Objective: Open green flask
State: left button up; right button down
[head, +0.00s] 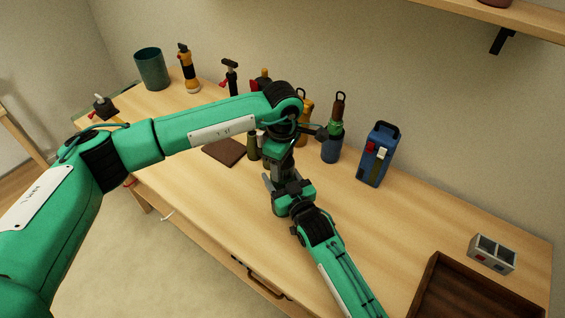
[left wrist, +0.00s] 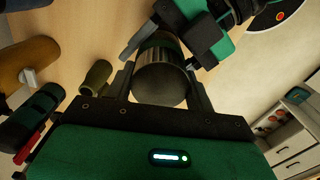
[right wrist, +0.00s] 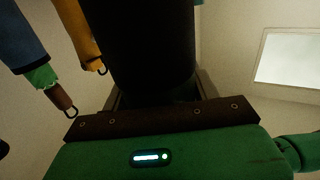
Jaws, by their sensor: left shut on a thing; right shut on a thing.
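The green flask (left wrist: 160,79) shows in the left wrist view, with a grey-brown cylindrical end toward the camera and a green band beyond it. My left gripper (left wrist: 161,72) is shut on that grey end, one finger on each side. My right gripper (left wrist: 172,48) comes in from the upper right and is shut on the flask's farther part. In the head view my left gripper (head: 281,160) is just above my right gripper (head: 277,185). They hide nearly all of the flask there. In the right wrist view a dark cylinder fills the space between the fingers.
A small olive bottle (head: 253,146) and a brown flat pad (head: 224,151) are close by on the workbench. A blue bottle with a green top (head: 332,147) and a blue box (head: 377,155) stand behind. A wooden tray (head: 435,279) is at front right. The front middle is clear.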

pick_arm(q)
jog(key=n, duration=1.8)
jog(key=shift+n, duration=0.3)
jog(key=n, duration=0.6)
jog(key=shift+n, duration=0.3)
jog(key=shift+r, duration=0.3)
jog(key=shift+r, duration=0.9)
jog(key=shift+r, duration=0.1)
jog(key=shift+r, duration=1.9)
pick_arm(e)
jog(key=shift+c, duration=1.5)
grip_release()
